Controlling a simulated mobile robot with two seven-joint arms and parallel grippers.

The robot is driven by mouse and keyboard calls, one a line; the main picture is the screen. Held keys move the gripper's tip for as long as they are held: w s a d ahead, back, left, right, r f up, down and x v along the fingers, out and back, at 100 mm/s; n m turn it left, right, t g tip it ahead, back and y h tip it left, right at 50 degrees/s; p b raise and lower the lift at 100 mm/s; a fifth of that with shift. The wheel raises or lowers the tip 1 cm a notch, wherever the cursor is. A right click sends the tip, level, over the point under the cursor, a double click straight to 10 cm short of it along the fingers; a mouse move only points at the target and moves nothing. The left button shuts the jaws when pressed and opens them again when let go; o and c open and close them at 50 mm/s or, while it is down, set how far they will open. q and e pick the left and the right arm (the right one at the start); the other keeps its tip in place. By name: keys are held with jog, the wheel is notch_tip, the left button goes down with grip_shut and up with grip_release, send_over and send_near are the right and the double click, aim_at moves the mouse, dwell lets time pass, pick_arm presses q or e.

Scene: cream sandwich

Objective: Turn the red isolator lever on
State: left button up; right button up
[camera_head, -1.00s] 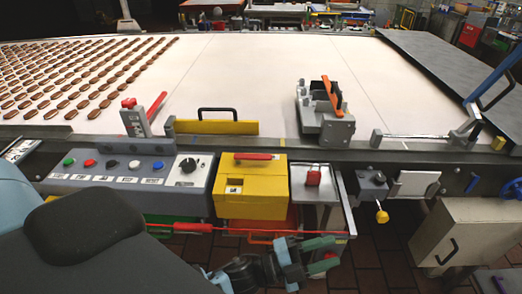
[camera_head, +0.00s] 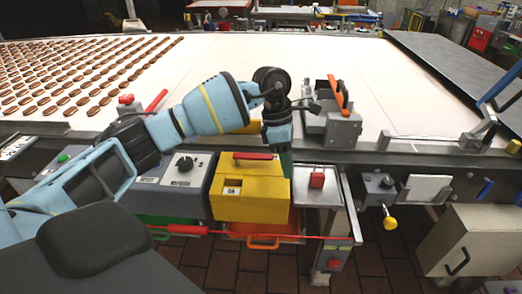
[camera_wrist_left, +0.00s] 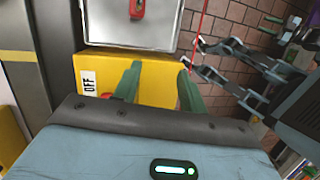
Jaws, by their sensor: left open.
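The red isolator lever (camera_head: 252,156) lies flat across the far top of the yellow box (camera_head: 247,194). The yellow box also shows in the left wrist view (camera_wrist_left: 150,72), with an OFF label (camera_wrist_left: 89,82) on it. My left gripper (camera_head: 286,162) is over the right end of the box, its green fingers pointing down. In the left wrist view its two fingers (camera_wrist_left: 158,88) are spread apart over the yellow surface, with nothing between them. Only a bit of red shows by the left finger there. My right gripper (camera_wrist_left: 213,57) seems to be the grey claw at the right of that view.
A metal tray with a red button (camera_head: 317,180) stands right of the box. A control panel (camera_head: 178,172) is at its left, partly behind my left arm. A grey bracket with an orange handle (camera_head: 338,95) stands on the conveyor (camera_head: 290,58) behind. A red strip (camera_head: 290,236) runs below.

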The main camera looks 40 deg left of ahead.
aim_at(259, 155)
pick_arm(q)
jog(key=w+a+r+y, duration=0.1)
jog(key=a+r+y, duration=0.4)
jog(key=a, duration=0.4)
jog(key=shift+n+t+h, duration=0.3)
jog(key=shift+n+h, duration=0.1)
jog(key=shift+h, duration=0.3)
jog(key=shift+w+a+f, duration=0.1)
jog(key=shift+f, duration=1.55)
jog(key=shift+w+a+f, duration=0.1)
jog(key=shift+f, duration=1.5)
grip_shut()
